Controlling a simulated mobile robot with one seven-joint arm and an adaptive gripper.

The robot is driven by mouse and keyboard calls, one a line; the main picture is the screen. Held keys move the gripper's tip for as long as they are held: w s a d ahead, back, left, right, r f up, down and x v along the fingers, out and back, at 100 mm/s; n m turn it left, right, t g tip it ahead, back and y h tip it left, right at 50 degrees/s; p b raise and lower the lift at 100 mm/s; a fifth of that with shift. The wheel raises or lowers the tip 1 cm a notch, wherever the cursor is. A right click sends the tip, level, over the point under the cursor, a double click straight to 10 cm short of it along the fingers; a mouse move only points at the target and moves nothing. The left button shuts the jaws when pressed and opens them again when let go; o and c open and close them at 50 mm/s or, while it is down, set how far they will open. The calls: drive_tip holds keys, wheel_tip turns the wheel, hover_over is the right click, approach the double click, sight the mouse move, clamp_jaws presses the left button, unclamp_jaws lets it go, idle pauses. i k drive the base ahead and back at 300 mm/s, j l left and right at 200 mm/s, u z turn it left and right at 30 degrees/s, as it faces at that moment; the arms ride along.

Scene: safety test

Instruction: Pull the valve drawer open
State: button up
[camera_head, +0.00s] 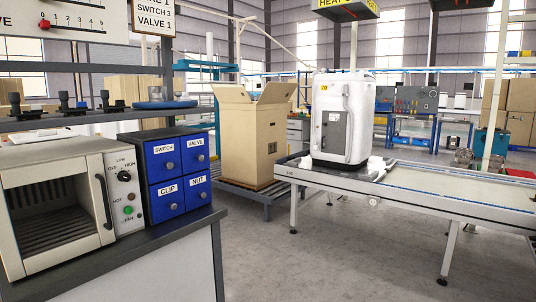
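The valve drawer (196,148) is the upper right drawer of a small cabinet with blue drawer fronts and a dark grey body (147,140). It has a white VALVE label and a round grey knob, and it looks shut. The SWITCH drawer (165,163) is left of it. The CLIP drawer (168,199) and the NUT drawer (198,190) are below, and they look shut too. The cabinet stands on a dark-topped bench. My gripper is not in view.
A heater-like oven (58,215) with a dark handle and control panel (124,187) stands left of the cabinet. A shelf (90,121) with small valves runs behind. An open cardboard box (247,140) and a conveyor (430,190) carrying a white machine (343,115) stand right. The floor between is clear.

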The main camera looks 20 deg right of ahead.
sight(194, 149)
drive_tip(key=z, duration=0.2)
drive_tip(key=i+l, duration=0.1)
drive_tip(key=i, duration=0.4)
drive_tip(key=i+l, duration=0.15)
drive_tip(key=i, duration=0.35)
